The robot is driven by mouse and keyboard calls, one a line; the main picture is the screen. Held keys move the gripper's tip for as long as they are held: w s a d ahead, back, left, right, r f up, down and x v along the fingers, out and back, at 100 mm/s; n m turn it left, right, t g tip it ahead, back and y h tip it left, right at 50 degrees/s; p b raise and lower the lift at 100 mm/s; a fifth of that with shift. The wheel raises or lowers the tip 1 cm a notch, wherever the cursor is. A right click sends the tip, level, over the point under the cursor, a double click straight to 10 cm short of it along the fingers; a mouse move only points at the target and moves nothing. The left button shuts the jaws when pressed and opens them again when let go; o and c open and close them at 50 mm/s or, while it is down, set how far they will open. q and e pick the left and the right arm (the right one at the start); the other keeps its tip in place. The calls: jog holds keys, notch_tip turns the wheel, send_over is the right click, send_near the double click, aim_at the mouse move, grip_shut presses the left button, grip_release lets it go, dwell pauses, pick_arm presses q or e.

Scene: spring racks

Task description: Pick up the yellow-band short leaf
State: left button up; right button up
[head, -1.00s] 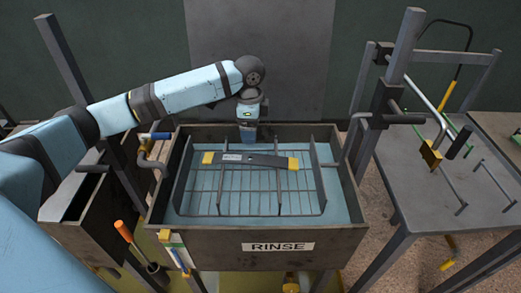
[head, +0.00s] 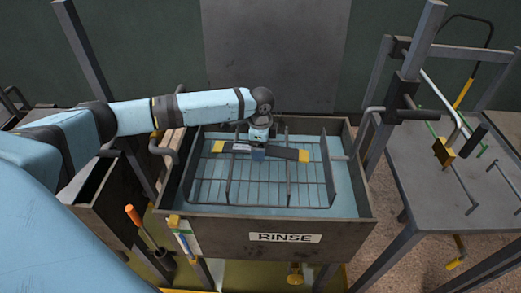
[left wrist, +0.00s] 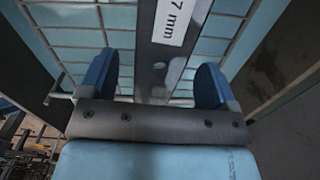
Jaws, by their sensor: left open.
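The yellow-band short leaf (head: 292,153) is a dark flat bar with yellow ends, lying across the wire rack in the rinse tank in the head view. In the left wrist view the leaf (left wrist: 160,65) runs between my fingers, with a white label ending in "7 mm" and a small hole. My left gripper (head: 258,154) is over the middle of the leaf, pointing down. In the left wrist view its two blue fingers (left wrist: 156,88) are open, one on each side of the leaf and apart from it. My right gripper is not in view.
The rinse tank (head: 215,238) has raised walls around blue liquid, and the wire rack (head: 318,190) has upright bars near the leaf. A grey table (head: 418,170) with a post stands at right. An orange-handled tool (head: 133,215) is at front left.

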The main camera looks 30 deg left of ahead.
pick_arm(q)
jog(key=shift+f, duration=0.5)
jog(key=shift+c, duration=0.2)
jog(key=shift+r, duration=0.1)
jog(key=c, duration=1.2)
